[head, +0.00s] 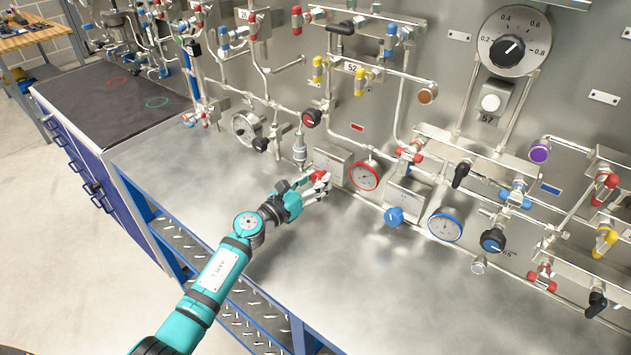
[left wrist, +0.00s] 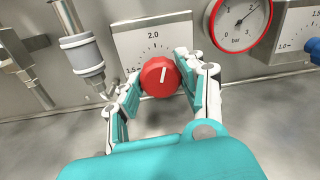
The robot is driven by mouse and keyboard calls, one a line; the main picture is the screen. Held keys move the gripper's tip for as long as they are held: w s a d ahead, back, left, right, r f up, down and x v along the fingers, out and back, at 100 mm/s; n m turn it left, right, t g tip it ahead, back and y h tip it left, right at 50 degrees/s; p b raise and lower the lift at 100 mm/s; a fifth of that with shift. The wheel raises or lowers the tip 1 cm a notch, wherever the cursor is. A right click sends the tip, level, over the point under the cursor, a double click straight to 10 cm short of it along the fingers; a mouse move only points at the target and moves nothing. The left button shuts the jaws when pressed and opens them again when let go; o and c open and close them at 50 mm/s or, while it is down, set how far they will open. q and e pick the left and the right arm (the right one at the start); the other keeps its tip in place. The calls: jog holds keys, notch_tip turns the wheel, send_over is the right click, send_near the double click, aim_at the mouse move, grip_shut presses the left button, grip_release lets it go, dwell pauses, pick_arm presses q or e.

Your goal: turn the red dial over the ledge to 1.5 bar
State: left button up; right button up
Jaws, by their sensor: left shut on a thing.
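The red dial (left wrist: 160,77) sits on a white scale plate (left wrist: 130,42) on the steel panel, low above the bench top. Its white pointer line stands nearly upright, near the 2.0 mark; 1.5 is printed to its left. My left gripper (head: 318,182) is at the red dial (head: 319,175), and the left wrist view shows its two fingers (left wrist: 158,84) closed on the dial's sides. My right gripper is not in view.
A blue dial (head: 394,216) and a blue-rimmed gauge (head: 445,226) are to the right of the red gauge (head: 366,176). Pipes and valves crowd the panel above. A grey pipe fitting (left wrist: 82,52) is close left of the dial. The bench top (head: 350,280) in front is clear.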

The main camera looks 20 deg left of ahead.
pick_arm(q)
jog(key=shift+n, duration=0.8)
jog(key=n, duration=0.3)
jog(key=shift+f, duration=0.1)
jog(key=n, duration=0.6)
jog(key=shift+t, duration=0.4)
jog(key=n+p, duration=0.1)
jog(key=n, duration=0.5)
jog(key=shift+y, duration=0.3)
jog(key=n, duration=0.3)
jog(key=n+y+p, duration=0.1)
jog(key=n, duration=0.2)
jog(key=shift+t, duration=0.3)
jog(key=shift+n, duration=0.3)
